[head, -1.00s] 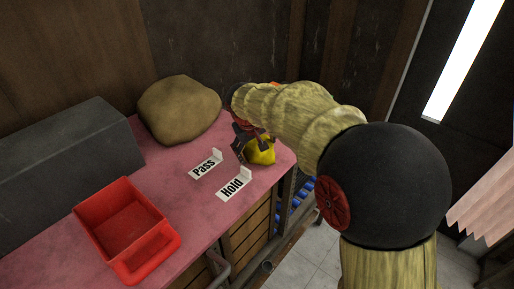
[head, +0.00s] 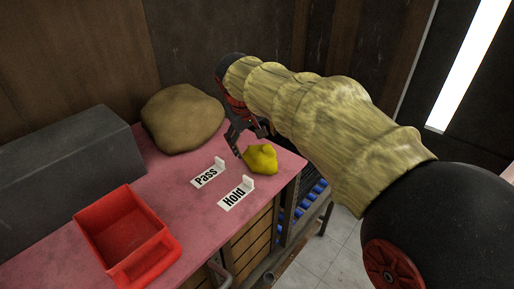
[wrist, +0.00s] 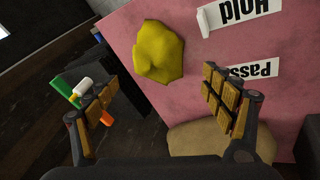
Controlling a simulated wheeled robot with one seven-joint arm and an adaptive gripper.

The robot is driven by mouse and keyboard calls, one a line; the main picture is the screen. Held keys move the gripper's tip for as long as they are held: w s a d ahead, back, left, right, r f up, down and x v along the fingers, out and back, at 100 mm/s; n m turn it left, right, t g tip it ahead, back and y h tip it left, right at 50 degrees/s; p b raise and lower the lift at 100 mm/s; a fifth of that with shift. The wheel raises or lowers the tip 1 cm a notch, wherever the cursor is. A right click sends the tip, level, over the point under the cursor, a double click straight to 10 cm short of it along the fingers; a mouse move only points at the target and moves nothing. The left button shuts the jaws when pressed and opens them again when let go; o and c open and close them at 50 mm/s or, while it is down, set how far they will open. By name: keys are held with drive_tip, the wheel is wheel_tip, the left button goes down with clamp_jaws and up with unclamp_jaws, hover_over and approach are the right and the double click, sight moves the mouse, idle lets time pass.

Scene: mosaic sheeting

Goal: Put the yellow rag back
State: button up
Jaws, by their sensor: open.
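The yellow rag (head: 261,158) lies crumpled on the pink tabletop (head: 180,185), near its right end and beside the "Pass" and "Hold" signs. My gripper (head: 251,142) is open and empty, just behind and above the rag in the head view. In the wrist view the rag (wrist: 160,52) shows whole, beyond the fingertips of my gripper (wrist: 160,98) and not between them. I cannot tell the exact height of the fingers over the table.
A "Pass" sign (head: 207,175) and a "Hold" sign (head: 236,195) stand left of the rag. A red bin (head: 125,230) is at front left, a grey box (head: 70,155) behind it, a tan lump (head: 184,118) at the back. Green, white and orange items (wrist: 75,92) show past the table edge.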

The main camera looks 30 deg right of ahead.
drive_tip(key=s+a+f+y, duration=0.1)
drive_tip(key=s+a, duration=0.3)
drive_tip(key=s, duration=0.4)
drive_tip(key=s+a+f+t+y, duration=0.1)
drive_tip(key=s+a, duration=0.3)
drive_tip(key=s, duration=0.4)
drive_tip(key=s+a+f+t+y, duration=0.1)
drive_tip(key=s+a+f, duration=0.2)
drive_tip(key=s, duration=0.5)
drive_tip(key=shift+a+y, duration=0.3)
drive_tip(key=shift+a, duration=0.15)
drive_tip(key=shift+f, duration=0.1)
